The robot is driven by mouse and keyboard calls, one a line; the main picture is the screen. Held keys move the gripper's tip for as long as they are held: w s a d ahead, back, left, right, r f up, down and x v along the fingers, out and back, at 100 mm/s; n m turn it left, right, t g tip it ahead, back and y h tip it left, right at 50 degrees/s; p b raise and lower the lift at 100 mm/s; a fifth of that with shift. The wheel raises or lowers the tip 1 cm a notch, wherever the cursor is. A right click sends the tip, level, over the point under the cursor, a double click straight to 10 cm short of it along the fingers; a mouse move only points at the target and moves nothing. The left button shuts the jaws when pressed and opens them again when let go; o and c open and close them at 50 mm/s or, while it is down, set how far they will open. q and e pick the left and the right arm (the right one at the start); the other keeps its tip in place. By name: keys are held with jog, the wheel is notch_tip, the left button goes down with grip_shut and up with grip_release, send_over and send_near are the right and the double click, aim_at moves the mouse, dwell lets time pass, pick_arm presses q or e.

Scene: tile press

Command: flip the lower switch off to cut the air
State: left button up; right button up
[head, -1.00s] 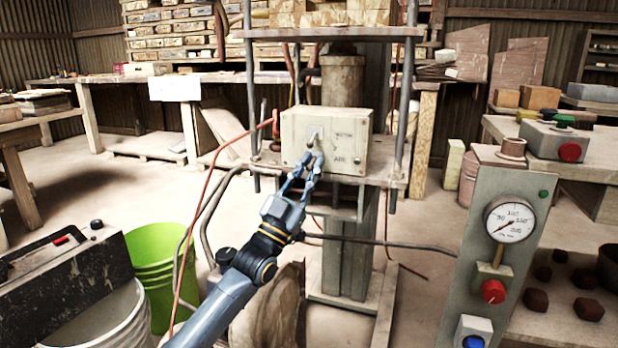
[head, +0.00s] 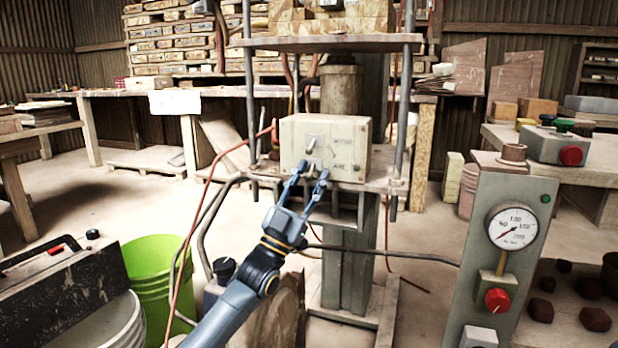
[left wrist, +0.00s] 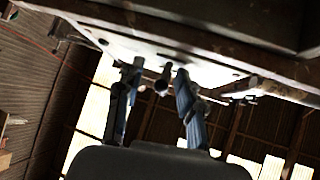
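The switch box (head: 350,135) is a cream box on the press frame with two toggle switches, one above the other, and dark lettering beside each. The upper switch (head: 312,143) shows clear of my gripper. The lower switch (head: 312,164) is just above and between my left fingertips; its lever position is too small to tell. My left gripper (head: 311,174) is open and empty, its blue fingers spread below the lower switch. In the left wrist view a dark round-ended lever (left wrist: 162,82) shows between the spread fingertips (left wrist: 156,76). My right gripper is not in view.
A grey panel with a gauge (head: 512,227) and a red knob (head: 497,299) stands at the right. A red hose (head: 205,190) and a dark cable run near my arm. A green bucket (head: 150,270) stands at the left. Press posts flank the box.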

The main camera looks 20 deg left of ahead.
pick_arm(q)
jog(key=shift+a, duration=0.1)
jog(key=v, duration=0.7)
jog(key=shift+s, duration=0.15)
jog(key=shift+f, duration=0.1)
